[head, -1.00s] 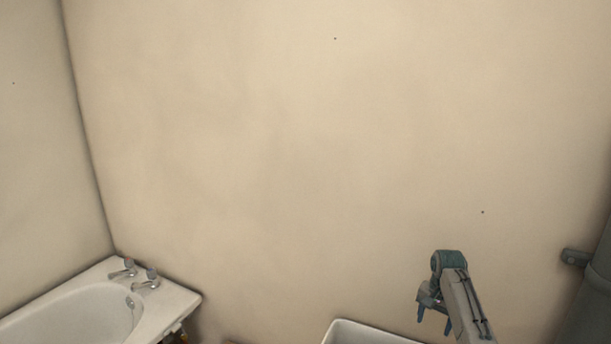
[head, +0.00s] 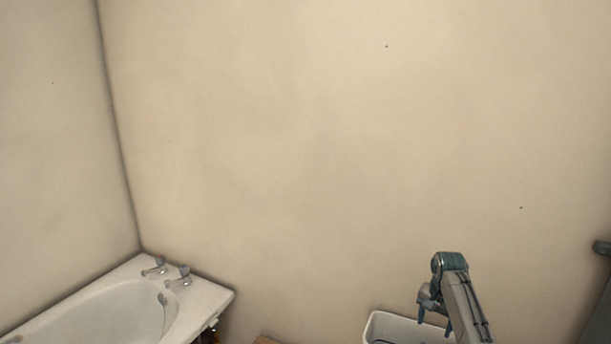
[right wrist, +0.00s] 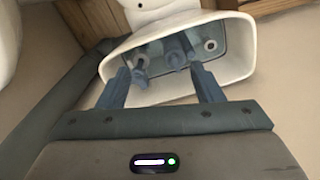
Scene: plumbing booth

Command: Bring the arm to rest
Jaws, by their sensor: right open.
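My right gripper (head: 434,320) hangs at the lower right of the head view, with its two fingers pointing down and apart. It is open, and nothing shows between its fingers. A white basin (head: 385,322) shows at the bottom edge, just left of and behind the gripper in the picture. I cannot tell the exact gap between fingers and basin. My left gripper is not in view.
A white bathtub (head: 205,297) with two taps (head: 168,273) stands in the lower left corner. A dark grey fitting (head: 602,247) shows at the right edge. The beige wall (head: 300,150) behind is bare, and the space before it is clear.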

